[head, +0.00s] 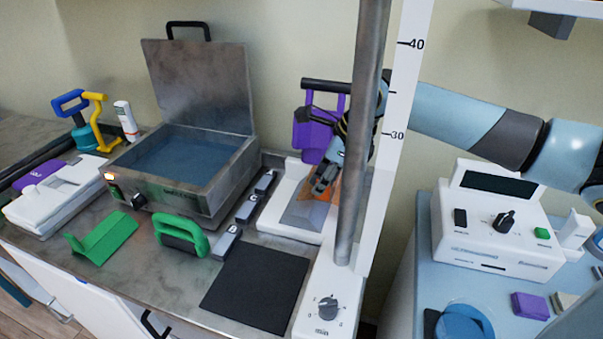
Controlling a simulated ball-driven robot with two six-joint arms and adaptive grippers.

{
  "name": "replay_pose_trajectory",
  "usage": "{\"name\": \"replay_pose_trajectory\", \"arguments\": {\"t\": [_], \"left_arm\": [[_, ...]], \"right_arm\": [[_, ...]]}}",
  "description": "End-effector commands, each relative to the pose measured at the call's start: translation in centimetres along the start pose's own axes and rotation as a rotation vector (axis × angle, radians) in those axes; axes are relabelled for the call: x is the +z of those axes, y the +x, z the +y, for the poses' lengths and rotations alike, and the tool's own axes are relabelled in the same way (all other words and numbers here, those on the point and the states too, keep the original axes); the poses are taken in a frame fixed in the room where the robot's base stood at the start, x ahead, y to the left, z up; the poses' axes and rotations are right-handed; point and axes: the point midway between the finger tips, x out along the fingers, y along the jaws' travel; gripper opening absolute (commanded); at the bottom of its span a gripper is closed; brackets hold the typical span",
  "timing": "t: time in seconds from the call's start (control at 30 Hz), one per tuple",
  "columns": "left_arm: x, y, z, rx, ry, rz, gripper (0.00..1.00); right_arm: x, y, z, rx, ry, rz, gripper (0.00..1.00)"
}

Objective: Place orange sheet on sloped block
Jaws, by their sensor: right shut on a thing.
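My right gripper (323,185) comes in from the right behind a metal pole and is shut on the orange sheet (332,190). Only a small part of the sheet shows; the fingers and the pole hide the rest. Sheet and gripper are over or on a white device with a grey plate (302,213); I cannot tell whether they touch it. A green angled piece (103,239) stands at the front left of the metal counter; I cannot tell whether it is the sloped block. My left gripper is not in view.
An open metal water bath (185,160) stands on the counter. A green-handled tool (181,236), grey blocks (246,208) and a dark mat (256,287) lie in front. The upright metal pole (362,130) stands close to my right gripper. A white control unit (497,225) is at right.

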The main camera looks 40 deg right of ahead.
Motion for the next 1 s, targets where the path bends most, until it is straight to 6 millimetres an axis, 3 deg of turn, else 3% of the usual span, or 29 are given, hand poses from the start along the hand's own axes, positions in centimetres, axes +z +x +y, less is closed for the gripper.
{"name": "replay_pose_trajectory", "arguments": {"t": [0.1,0.27,0.53,1.0], "left_arm": [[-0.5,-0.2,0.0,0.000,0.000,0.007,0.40],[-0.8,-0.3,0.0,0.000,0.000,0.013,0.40],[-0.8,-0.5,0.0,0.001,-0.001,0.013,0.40],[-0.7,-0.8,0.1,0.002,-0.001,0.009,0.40]], "right_arm": [[2.7,0.9,0.0,0.001,0.003,-0.005,0.00],[4.0,1.6,-0.1,0.000,0.001,0.000,0.00],[2.8,4.6,0.0,0.000,0.001,0.002,0.00],[2.5,5.3,-0.1,-0.001,-0.001,0.002,0.00]]}}
